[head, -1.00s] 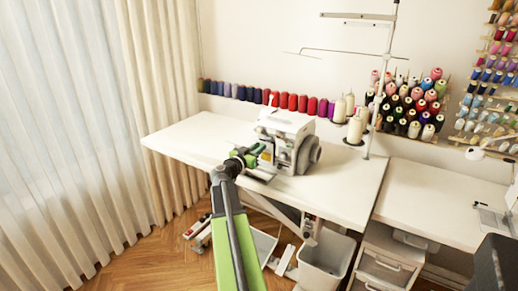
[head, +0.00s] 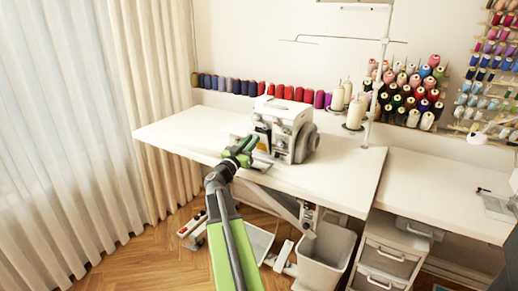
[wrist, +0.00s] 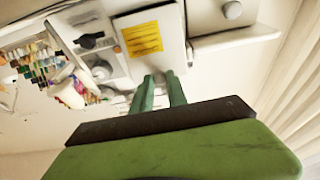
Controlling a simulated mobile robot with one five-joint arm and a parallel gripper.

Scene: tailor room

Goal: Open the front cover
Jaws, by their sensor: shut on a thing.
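The white sewing machine (head: 285,112) stands on the white table, with its front side toward my arm. My gripper (head: 250,146) is at the machine's lower front left. In the wrist view, the two green fingers (wrist: 161,88) are close together at the edge of a pale panel with a yellow label (wrist: 143,38), which looks like the front cover (wrist: 172,22). My gripper is shut on this edge; the contact itself is small and partly hidden by the fingers. How far the cover stands open is not clear. Dark machine parts (wrist: 92,42) show beside the panel.
The white table (head: 335,175) has free room left and right of the machine. Thread cones (head: 354,115) and a thin thread stand (head: 384,60) are behind it at the right. A row of spools (head: 270,92) lines the wall. A bin (head: 325,255) stands below.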

